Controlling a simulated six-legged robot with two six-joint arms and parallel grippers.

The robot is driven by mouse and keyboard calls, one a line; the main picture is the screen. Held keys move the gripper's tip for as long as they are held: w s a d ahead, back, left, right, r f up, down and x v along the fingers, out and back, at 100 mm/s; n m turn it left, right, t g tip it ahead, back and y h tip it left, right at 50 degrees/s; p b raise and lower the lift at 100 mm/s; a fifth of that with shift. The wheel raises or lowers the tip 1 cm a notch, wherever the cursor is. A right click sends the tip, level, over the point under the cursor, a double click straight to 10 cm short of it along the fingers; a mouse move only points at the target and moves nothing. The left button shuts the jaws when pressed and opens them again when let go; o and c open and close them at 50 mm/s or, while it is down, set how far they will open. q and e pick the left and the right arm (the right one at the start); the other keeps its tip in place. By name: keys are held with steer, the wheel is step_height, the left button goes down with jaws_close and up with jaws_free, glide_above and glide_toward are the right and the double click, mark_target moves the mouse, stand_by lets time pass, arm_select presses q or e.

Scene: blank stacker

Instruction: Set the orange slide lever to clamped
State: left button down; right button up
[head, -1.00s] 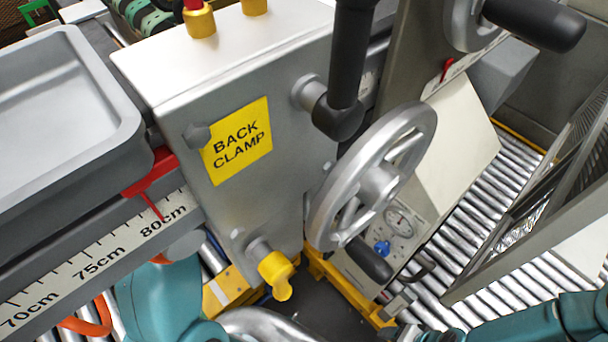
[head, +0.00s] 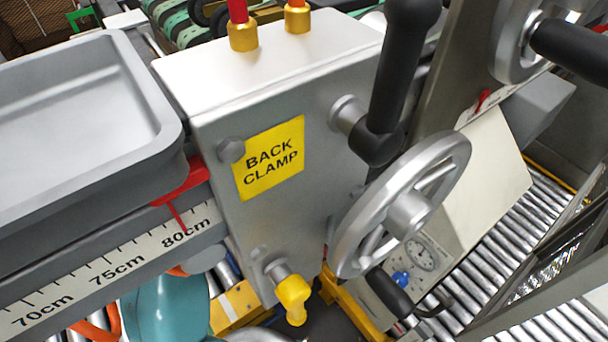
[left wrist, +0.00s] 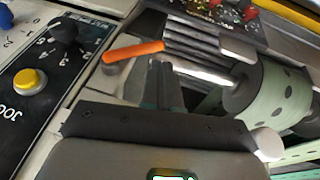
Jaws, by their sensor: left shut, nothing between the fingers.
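An orange bar-shaped lever (left wrist: 133,52) lies across a pale panel in the left wrist view, just left of and beyond my fingertips. Which setting it stands at cannot be read. My left gripper (left wrist: 167,80) shows there with its dark fingers together and nothing between them. Its tips are close to the lever's right end; whether they touch cannot be told. In the head view, only part of my teal left arm shows at the bottom left, with its gripper hidden. The grey housing labelled BACK CLAMP (head: 345,100) fills the middle. My right gripper is out of view.
The left wrist view has a yellow button (left wrist: 29,81) and a black knob (left wrist: 64,29) at left, and a green spotted roller (left wrist: 275,90) at right. The head view has a handwheel (head: 405,210), a grey tray (head: 150,150) and a ruler (head: 110,270).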

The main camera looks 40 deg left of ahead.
arm_select(q)
steer(key=b+v, duration=0.1)
steer(key=v, duration=1.1)
